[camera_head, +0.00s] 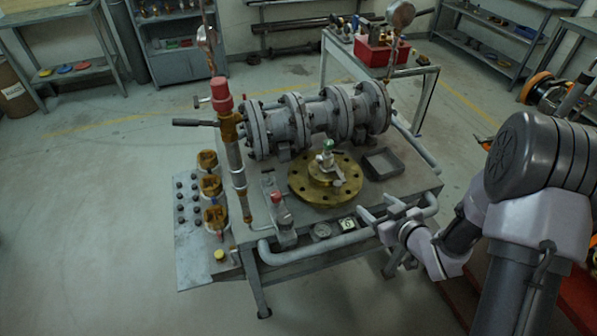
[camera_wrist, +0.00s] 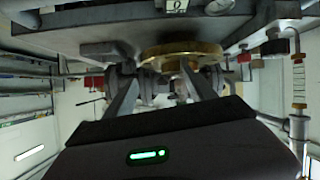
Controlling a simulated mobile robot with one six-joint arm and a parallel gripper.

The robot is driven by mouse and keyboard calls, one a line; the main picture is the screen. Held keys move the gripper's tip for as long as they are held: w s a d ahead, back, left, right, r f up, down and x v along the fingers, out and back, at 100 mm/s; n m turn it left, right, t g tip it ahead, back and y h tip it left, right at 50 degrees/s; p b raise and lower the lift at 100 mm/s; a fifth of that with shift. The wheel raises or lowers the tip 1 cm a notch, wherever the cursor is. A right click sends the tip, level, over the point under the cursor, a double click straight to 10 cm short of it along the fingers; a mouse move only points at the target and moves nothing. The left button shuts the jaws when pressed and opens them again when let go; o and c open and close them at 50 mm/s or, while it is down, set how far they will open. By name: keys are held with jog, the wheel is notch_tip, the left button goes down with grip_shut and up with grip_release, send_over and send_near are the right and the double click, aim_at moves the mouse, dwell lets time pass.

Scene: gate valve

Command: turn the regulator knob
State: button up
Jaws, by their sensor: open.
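A tall red cap-like knob (camera_head: 221,95) tops a brass and steel vertical fitting (camera_head: 236,165) at the left of the workbench. A smaller red knob (camera_head: 277,199) sits on a grey block near the front edge. I cannot tell which one is the regulator knob. My gripper (camera_head: 370,208) is at the front right of the bench, apart from both knobs. In the wrist view its two fingers (camera_wrist: 157,80) are spread with nothing held between them. The wrist view looks upside down; a red piece (camera_wrist: 93,81) shows small at its left.
The bench (camera_head: 405,186) carries a flanged pipe valve (camera_head: 315,120), a brass flange (camera_head: 325,180) and an empty dark tray (camera_head: 383,164). A grey pipe (camera_head: 310,248) runs along the front. Yellow-brown fittings (camera_head: 211,187) stand on the left panel. Open floor lies left.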

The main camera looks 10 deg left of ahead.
jog(key=s+a+f+n+y, duration=0.2)
jog(key=s+a+f+y, duration=0.2)
jog(key=f, duration=0.1)
jog(key=n+g+y+p, duration=0.1)
jog(key=n+g+y, duration=0.1)
jog(key=y, duration=0.3)
send_near(290, 227)
jog(key=b+x, duration=0.1)
jog(key=x, duration=0.5)
jog(key=b+x, duration=0.2)
jog(key=x, duration=0.4)
jog(key=shift+w+a+r, duration=0.2)
jog(key=shift+w+a, duration=0.05)
jog(key=shift+w, duration=0.1)
jog(key=c, duration=1.3)
jog(key=shift+c, duration=0.2)
jog(key=shift+f+m+t+b, duration=0.15)
jog(key=shift+m+t+b, duration=0.35)
jog(key=shift+t, duration=0.1)
